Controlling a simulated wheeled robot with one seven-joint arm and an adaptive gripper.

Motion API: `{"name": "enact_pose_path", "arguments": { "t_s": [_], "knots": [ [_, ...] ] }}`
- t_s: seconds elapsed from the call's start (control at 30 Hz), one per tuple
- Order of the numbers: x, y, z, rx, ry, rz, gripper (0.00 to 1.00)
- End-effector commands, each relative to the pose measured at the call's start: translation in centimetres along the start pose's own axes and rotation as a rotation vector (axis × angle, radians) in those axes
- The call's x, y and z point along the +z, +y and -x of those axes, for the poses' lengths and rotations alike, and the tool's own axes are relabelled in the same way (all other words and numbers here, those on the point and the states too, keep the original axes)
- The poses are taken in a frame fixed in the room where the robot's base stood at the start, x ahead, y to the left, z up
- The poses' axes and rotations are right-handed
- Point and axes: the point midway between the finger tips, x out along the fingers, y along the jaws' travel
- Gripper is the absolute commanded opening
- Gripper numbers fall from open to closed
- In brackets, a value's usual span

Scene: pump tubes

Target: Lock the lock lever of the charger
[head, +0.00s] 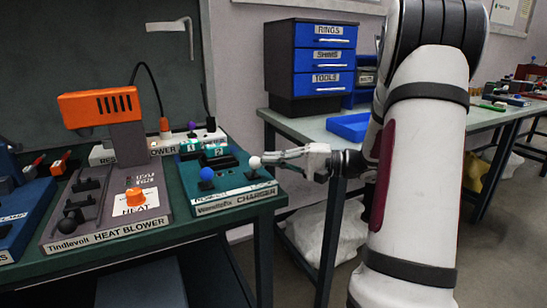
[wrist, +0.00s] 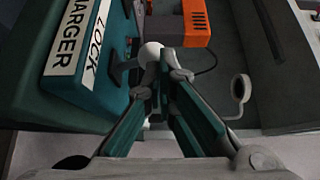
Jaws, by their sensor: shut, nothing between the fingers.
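The teal charger (head: 233,198) sits at the right front corner of the green table. Its lever with a white ball knob (head: 255,162) stands at the right end, and one with a blue ball knob (head: 206,174) at the left. In the wrist view the white knob (wrist: 151,50) is beside the charger's LOCK label (wrist: 97,45). My gripper (head: 275,157) reaches in from the right, its fingertips at the white knob. In the wrist view my gripper (wrist: 164,77) is shut and empty, just below the knob. I cannot tell whether they touch.
The heat blower (head: 105,105), with an orange top, stands left of the charger. Blue drawers (head: 320,57) and a blue tray (head: 349,126) are on the back table. A floor gap separates the tables. Bottle-like items and a cable crowd the area behind the charger.

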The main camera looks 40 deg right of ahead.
Motion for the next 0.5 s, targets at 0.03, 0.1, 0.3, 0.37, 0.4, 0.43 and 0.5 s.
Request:
{"name": "enact_pose_path", "arguments": {
  "t_s": [0.03, 0.1, 0.3, 0.37, 0.4, 0.43, 0.5],
  "knots": [
    [0.0, -0.4, -0.2, 0.010, -0.003, -0.013, 0.00],
    [-0.2, -0.7, -0.2, 0.030, -0.002, -0.040, 0.00],
    [-0.8, -1.4, -0.8, 0.109, -0.004, -0.152, 0.00],
    [-1.1, -1.7, -1.0, 0.139, -0.004, -0.193, 0.00],
    [-1.3, -1.7, -1.1, 0.159, -0.003, -0.221, 0.00],
    [-1.4, -1.8, -1.2, 0.174, -0.005, -0.243, 0.00],
    [-1.8, -1.9, -1.4, 0.209, -0.004, -0.293, 0.00]
  ]
}}
